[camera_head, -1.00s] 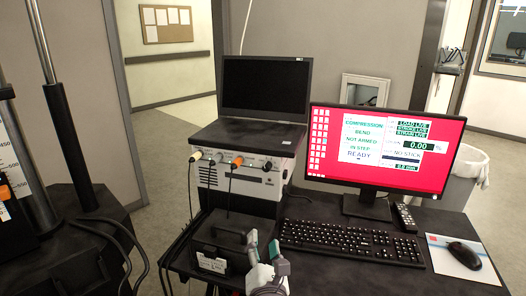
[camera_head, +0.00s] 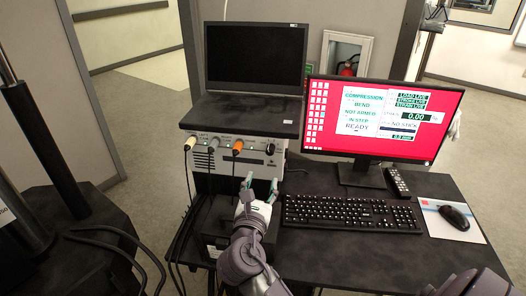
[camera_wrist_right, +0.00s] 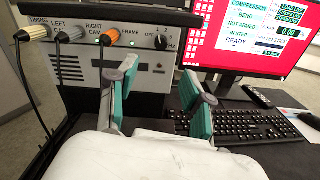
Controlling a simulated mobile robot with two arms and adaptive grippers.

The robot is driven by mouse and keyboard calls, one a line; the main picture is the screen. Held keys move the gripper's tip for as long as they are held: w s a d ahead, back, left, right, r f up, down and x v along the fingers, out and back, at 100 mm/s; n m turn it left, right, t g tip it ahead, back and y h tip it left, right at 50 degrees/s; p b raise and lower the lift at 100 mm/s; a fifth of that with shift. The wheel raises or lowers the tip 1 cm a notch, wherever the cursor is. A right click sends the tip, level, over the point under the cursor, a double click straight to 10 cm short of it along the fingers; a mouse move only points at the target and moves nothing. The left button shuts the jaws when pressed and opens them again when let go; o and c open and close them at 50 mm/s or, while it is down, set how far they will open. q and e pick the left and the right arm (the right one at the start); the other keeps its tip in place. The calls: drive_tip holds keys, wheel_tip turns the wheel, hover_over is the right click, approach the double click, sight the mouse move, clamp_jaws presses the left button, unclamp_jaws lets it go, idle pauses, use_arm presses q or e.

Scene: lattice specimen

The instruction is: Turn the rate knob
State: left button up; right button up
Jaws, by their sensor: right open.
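The rate knob (camera_head: 270,149) is a small dark round knob at the right end of the front panel of the grey control box (camera_head: 254,174). In the right wrist view the knob (camera_wrist_right: 161,43) shows upper middle, beside the marks "1", "2" and "Hz". My right gripper (camera_head: 260,184) is open and empty, in front of and below the knob, apart from it. Its two green-padded fingers also show in the right wrist view (camera_wrist_right: 160,80), spread, with the knob beyond and above the gap between them. My left gripper is not in view.
White, grey and orange plugs (camera_head: 237,148) with hanging cables sit left of the knob. A laptop (camera_head: 255,58) stands on the box. A monitor (camera_head: 380,120), keyboard (camera_head: 350,214) and mouse (camera_head: 454,217) are to the right. A dark case (camera_head: 215,225) lies below left.

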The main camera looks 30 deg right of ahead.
sight(269, 153)
drive_tip(key=p+x, duration=0.1)
drive_tip(key=x, duration=1.1)
drive_tip(key=shift+d, duration=0.1)
drive_tip(key=shift+s, duration=0.1)
clamp_jaws()
